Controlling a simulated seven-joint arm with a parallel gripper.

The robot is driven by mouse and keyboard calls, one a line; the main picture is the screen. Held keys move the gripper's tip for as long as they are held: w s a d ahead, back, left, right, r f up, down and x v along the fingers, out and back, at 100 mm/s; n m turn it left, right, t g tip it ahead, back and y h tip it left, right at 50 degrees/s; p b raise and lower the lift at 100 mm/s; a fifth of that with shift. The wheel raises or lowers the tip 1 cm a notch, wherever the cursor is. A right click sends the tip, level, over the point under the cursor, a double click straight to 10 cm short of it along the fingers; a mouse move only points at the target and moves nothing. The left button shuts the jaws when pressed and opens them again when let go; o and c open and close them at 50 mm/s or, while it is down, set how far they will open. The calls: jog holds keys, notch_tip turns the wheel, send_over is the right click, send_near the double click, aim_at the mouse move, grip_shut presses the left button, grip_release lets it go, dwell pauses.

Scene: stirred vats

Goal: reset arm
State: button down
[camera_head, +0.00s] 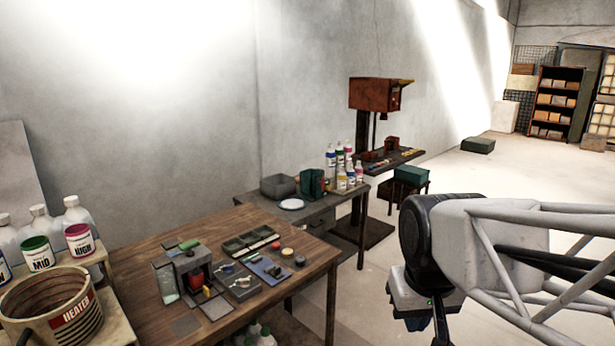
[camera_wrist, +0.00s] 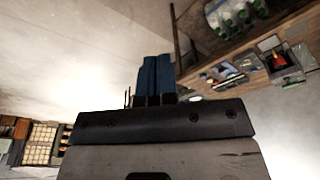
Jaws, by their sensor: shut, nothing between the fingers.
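My gripper (camera_wrist: 156,78) shows in the wrist view as two dark blue fingers side by side, shut with nothing between them. In the head view my gripper (camera_head: 416,323) hangs at the lower right, below my arm, over the floor and clear of the tables. It touches nothing that I can see. My arm hides part of the floor behind it.
The wooden table (camera_head: 190,240) at left holds small devices and trays. A heater pot (camera_head: 50,308) and labelled bottles (camera_head: 80,240) stand at the lower left. A grey table (camera_head: 325,212) and an orange drill press (camera_head: 375,94) stand behind. Open floor lies at right.

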jog(key=s+d+f, duration=0.2)
jog(key=s+f, duration=0.1)
jog(key=s, duration=0.3)
jog(key=shift+m, duration=0.4)
jog(key=shift+f, duration=0.1)
dwell(1.1)
